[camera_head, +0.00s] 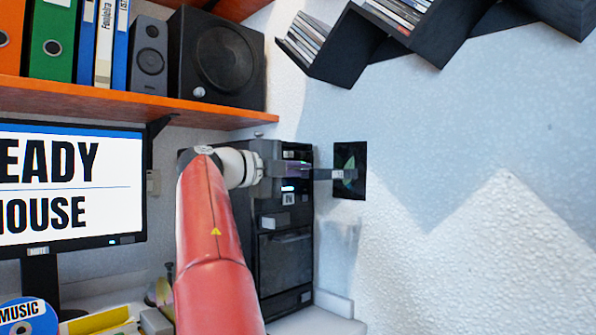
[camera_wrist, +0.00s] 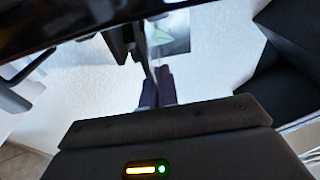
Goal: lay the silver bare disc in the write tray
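My gripper (camera_wrist: 157,85) points away from the wrist camera with its two dark fingers close together. A thin pale strip, which looks like the silver bare disc (camera_wrist: 151,52) seen nearly edge-on, stands between and beyond the fingertips. In the head view my gripper (camera_head: 335,174) reaches across the front of the black computer tower (camera_head: 285,255) and points right. The disc cannot be made out clearly there. The gripper covers part of the tower's upper drive bays. A white label (camera_head: 289,198) sits just below. I cannot tell which part is the write tray.
A dark picture (camera_head: 350,158) hangs on the white wall beyond my fingertips. An orange shelf (camera_head: 120,100) with binders and a speaker (camera_head: 217,62) is above left. Black disc shelves (camera_head: 340,60) are upper right. A monitor (camera_head: 65,185) stands left. The wall area right is clear.

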